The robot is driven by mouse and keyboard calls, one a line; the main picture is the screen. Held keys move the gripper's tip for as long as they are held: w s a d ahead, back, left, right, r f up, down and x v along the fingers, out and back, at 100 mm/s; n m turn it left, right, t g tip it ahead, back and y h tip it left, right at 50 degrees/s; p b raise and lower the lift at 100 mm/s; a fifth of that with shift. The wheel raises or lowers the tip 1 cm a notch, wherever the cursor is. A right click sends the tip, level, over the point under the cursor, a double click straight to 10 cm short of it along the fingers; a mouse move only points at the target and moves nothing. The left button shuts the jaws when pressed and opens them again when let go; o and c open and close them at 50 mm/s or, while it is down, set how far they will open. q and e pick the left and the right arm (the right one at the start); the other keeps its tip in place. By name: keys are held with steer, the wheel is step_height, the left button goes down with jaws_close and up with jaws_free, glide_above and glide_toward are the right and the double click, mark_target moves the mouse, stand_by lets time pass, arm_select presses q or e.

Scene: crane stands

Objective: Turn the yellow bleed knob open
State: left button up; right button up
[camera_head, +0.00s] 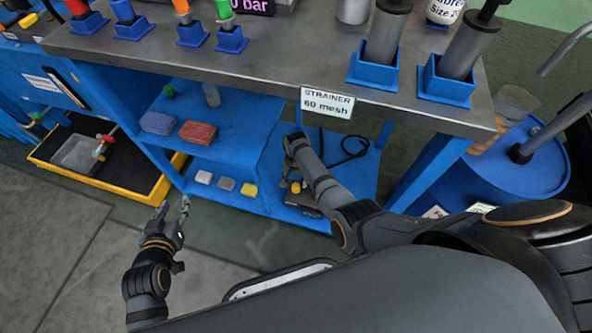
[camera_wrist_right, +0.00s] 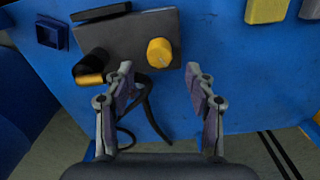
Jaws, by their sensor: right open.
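The yellow bleed knob (camera_wrist_right: 159,52) sits on a dark grey block (camera_wrist_right: 120,42) on the blue lower shelf. In the head view the knob (camera_head: 295,187) shows small beside my right arm. My right gripper (camera_wrist_right: 160,72) is open and empty, its two fingers spread on either side below the knob in the right wrist view, not touching it. My left gripper (camera_head: 175,205) is in front of the lower shelf at the left, its fingers apart with nothing between them.
A black cable (camera_wrist_right: 150,110) hangs close by the right fingers. Sponge-like blocks (camera_head: 197,132) lie on the middle shelf, with several small blocks (camera_head: 226,183) below. The bench top (camera_head: 290,70) with a strainer sign (camera_head: 327,102) overhangs. A blue drum (camera_head: 535,165) stands at right.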

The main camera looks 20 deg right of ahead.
mark_target(296, 186)
step_height(296, 186, up, 7)
stand_by(0.7)
